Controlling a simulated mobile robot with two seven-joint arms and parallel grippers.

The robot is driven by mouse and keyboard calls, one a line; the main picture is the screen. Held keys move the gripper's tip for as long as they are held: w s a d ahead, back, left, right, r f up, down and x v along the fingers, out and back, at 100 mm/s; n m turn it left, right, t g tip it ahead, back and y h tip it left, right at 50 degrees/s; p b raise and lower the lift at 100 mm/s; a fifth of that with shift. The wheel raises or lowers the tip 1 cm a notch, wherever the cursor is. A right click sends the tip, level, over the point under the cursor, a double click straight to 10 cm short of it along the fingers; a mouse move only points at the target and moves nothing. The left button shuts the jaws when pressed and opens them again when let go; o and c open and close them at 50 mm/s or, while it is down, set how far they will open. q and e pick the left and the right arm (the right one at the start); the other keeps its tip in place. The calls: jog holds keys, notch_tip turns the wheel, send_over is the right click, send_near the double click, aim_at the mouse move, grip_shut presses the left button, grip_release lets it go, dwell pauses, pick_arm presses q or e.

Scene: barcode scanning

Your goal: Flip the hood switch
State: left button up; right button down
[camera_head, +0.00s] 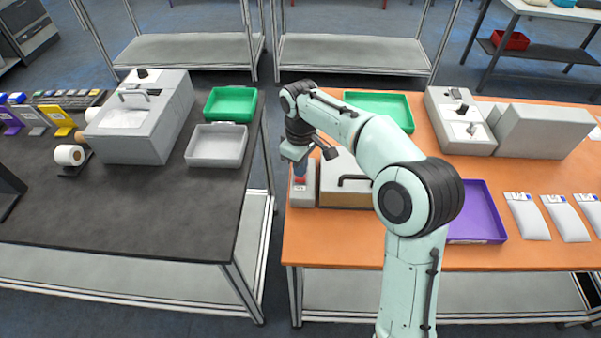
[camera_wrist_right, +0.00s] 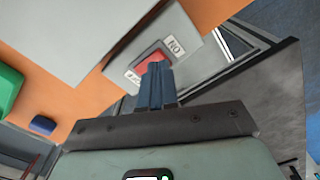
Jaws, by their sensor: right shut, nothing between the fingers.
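The hood switch, a red rocker (camera_head: 300,180), sits on top of a narrow pale box (camera_head: 302,196) at the left edge of the orange table. In the right wrist view the red switch (camera_wrist_right: 148,58) shows between two white labels with dark print. My right gripper (camera_head: 300,171) points down over it. Its blue fingers (camera_wrist_right: 157,68) are together and empty, and their tips overlap the red switch in the picture; I cannot tell whether they touch it. Beside the switch box stands the pale hood (camera_head: 335,168) with a black handle, partly hidden by my right arm. My left gripper is not in view.
The orange table (camera_head: 420,257) also holds a green tray (camera_head: 395,105), a purple tray (camera_head: 475,215), grey machines and several white packets. A gap separates it from the dark table (camera_head: 180,215) on the left, which holds a grey tray (camera_head: 215,148) and a green one.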

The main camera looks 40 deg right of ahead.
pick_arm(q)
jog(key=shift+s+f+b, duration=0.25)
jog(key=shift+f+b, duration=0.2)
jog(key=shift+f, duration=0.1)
pick_arm(e)
jog(key=shift+f, duration=0.95)
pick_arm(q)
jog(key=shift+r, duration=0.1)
pick_arm(e)
jog(key=shift+s+r, duration=0.1)
jog(key=shift+r+p, duration=1.05)
jog(key=shift+r, duration=0.3)
jog(key=shift+r+p, duration=1.35)
jog(key=shift+r, duration=0.8)
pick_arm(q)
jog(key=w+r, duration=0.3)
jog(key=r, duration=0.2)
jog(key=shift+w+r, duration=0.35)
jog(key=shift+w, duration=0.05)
pick_arm(e)
jog(key=shift+f, duration=0.1)
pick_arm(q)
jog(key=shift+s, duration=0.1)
